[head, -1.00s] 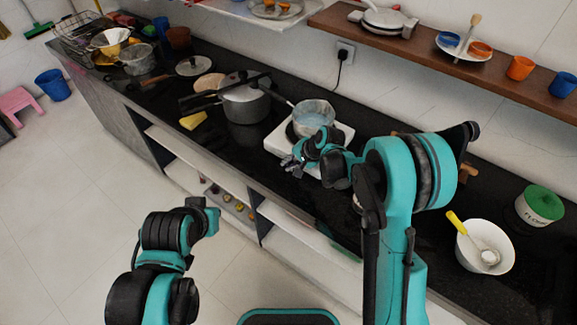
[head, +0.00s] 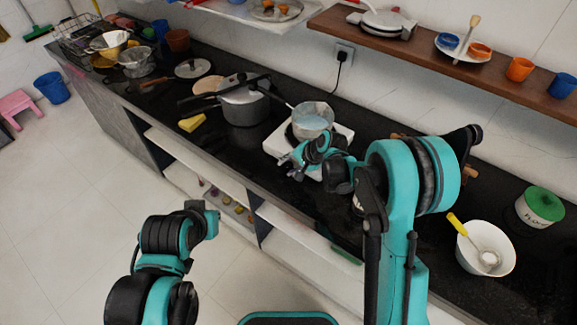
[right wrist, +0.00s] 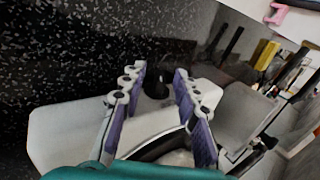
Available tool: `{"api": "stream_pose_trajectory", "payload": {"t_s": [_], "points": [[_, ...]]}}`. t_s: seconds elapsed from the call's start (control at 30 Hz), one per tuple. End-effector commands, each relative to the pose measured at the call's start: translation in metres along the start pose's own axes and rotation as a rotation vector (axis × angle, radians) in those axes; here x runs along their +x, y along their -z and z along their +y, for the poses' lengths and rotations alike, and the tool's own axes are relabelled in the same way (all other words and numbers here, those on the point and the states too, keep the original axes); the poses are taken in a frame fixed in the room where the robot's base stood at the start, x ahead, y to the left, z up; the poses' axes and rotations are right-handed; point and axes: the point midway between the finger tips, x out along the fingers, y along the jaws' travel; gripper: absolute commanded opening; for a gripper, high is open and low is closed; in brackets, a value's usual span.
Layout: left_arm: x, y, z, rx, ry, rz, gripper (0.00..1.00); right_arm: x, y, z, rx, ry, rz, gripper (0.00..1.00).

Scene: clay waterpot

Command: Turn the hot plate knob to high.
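The white hot plate (head: 342,137) stands on the dark counter with a clear pot (head: 313,117) of liquid on it. My right gripper (head: 290,164) is at the hot plate's front edge. In the right wrist view the two fingers of my right gripper (right wrist: 160,74) are apart, above the white hot plate (right wrist: 62,132). A dark round thing that looks like the knob (right wrist: 157,89) lies between them; I cannot tell whether they touch it. The knob is hidden in the head view. My left arm is at the lower left; its gripper does not show.
A grey pressure cooker (head: 245,105) stands left of the hot plate. A yellow sponge-like block (head: 192,122) lies near the counter's front edge. A white bowl (head: 484,250) with a ladle and a green-lidded pot (head: 541,207) are at the right. A wooden shelf (head: 455,72) hangs behind.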

Motion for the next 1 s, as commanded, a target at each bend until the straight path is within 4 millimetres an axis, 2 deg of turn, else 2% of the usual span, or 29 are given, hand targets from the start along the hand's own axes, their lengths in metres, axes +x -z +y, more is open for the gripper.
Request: {"api": "stream_pose_trajectory", "payload": {"t_s": [0.17,0.4,0.6,0.77,1.0], "points": [[0.0,0.0,0.0,0.0,0.0,0.0,0.0,-0.02,0.0,0.0,0.002,0.0,0.001,0.31],[0.0,0.0,0.0,0.0,0.0,0.0,0.0,-0.073,0.001,0.001,0.002,0.0,0.002,0.31],[0.0,0.0,0.0,0.0,0.0,0.0,0.0,-0.107,0.0,0.0,0.001,0.0,0.001,0.31],[0.0,0.0,0.0,0.0,0.0,0.0,0.0,-0.118,0.0,0.0,0.001,0.0,0.0,0.31],[0.0,0.0,0.0,0.0,0.0,0.0,0.0,-0.119,0.0,0.0,0.0,0.0,0.0,0.31]]}}
